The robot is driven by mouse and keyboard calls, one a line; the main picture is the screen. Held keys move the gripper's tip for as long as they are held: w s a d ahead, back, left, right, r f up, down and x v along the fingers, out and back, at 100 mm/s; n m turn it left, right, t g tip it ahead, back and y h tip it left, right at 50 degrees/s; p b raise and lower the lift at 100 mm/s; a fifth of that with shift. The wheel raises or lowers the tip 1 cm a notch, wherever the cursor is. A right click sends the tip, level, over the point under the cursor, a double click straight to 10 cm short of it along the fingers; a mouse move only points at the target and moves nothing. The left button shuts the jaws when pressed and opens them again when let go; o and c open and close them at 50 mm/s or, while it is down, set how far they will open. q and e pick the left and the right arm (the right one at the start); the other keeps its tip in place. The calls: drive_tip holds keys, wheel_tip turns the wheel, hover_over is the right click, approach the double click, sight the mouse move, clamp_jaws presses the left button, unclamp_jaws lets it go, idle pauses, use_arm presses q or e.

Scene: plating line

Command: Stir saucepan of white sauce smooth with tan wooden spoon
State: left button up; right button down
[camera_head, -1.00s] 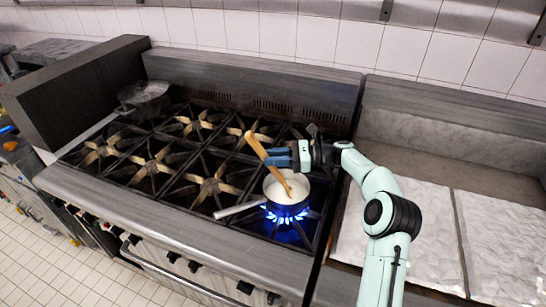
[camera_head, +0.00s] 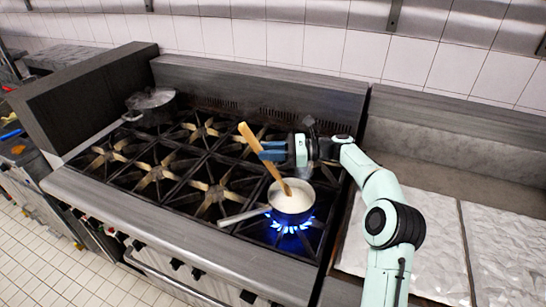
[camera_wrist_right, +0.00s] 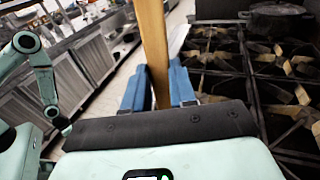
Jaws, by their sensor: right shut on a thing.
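The saucepan (camera_head: 290,217) sits on the lit front right burner, its handle pointing left. White sauce (camera_head: 297,203) fills much of it; its smoothness is too small to judge. The tan wooden spoon (camera_head: 278,178) leans up and left, its lower end in the sauce, so its head is hidden. My right gripper (camera_head: 264,154) is shut on the spoon's handle, above and behind the pan. In the right wrist view, the blue fingers (camera_wrist_right: 159,88) stand on both sides of the spoon handle (camera_wrist_right: 155,50). My left gripper is not in view.
Blue flames (camera_head: 290,228) show under the saucepan. A lidded grey pot (camera_head: 150,107) stands at the stove's back left. The other burner grates (camera_head: 217,197) are bare. A metal-topped counter (camera_head: 425,240) lies to the right, and a backsplash runs behind the stove.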

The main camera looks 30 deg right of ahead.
sight(257, 142)
drive_tip(key=shift+w+a+r, duration=0.15)
drive_tip(key=shift+a+r, duration=0.1)
drive_tip(key=shift+r, duration=0.3)
drive_tip(key=shift+w+a+r, duration=0.1)
drive_tip(key=shift+a+r, duration=0.15)
drive_tip(key=shift+r, duration=0.3)
drive_tip(key=shift+w+a+r, duration=0.15)
drive_tip(key=shift+a+r, duration=0.1)
drive_tip(key=shift+r, duration=0.3)
drive_tip(key=shift+r, duration=2)
